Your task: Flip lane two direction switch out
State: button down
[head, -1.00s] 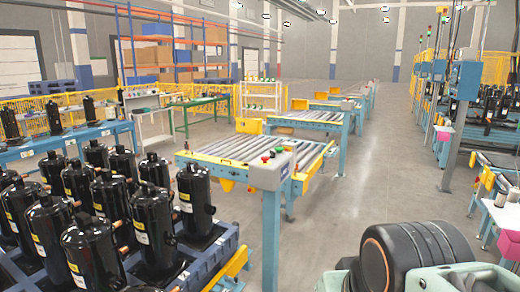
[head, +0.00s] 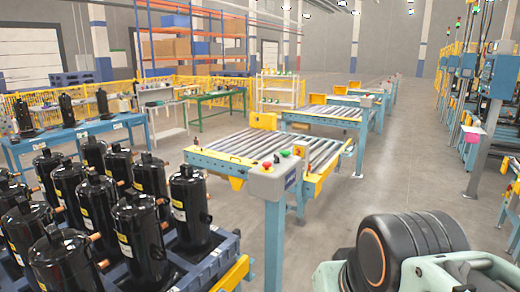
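Several roller conveyor lanes stand in a row. The nearest lane (head: 249,146) carries a grey control box (head: 272,177) on its front corner. The box has a red button, a green button and a small dark knob on top; I cannot tell which is a direction switch. A second lane (head: 328,114) stands behind it, with a small box (head: 366,100) at its right corner, too small to read. My arm's black and pale green links show at the lower right, well apart from the lanes. My gripper is not in view.
Black compressors (head: 138,236) stand on a blue pallet (head: 222,262) at the lower left. A blue table (head: 83,127) is at the far left. Machines with a blue box (head: 503,76) line the right side. The grey floor (head: 410,150) between is clear.

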aim_at(277, 161)
jog(key=i+l+u, duration=0.1)
jog(key=i+l, duration=0.2)
jog(key=i+l+u, duration=0.1)
jog(key=i+l, duration=0.25)
jog(key=i+l+u, duration=0.1)
jog(key=i+l, duration=0.25)
jog(key=i+l+u, duration=0.1)
jog(key=i+l, duration=0.15)
jog(key=l, duration=0.15)
jog(key=i+l+u, duration=0.1)
jog(key=i+l, duration=0.2)
jog(key=i+l+u, duration=0.1)
jog(key=i+l, duration=0.2)
jog(key=l, duration=0.25)
jog(key=i+l+u, duration=0.1)
jog(key=i+l, duration=0.15)
jog(key=l, duration=0.2)
jog(key=i+l+u, duration=0.1)
jog(key=l, duration=0.4)
jog(key=i+j, duration=0.05)
jog(key=i, duration=0.05)
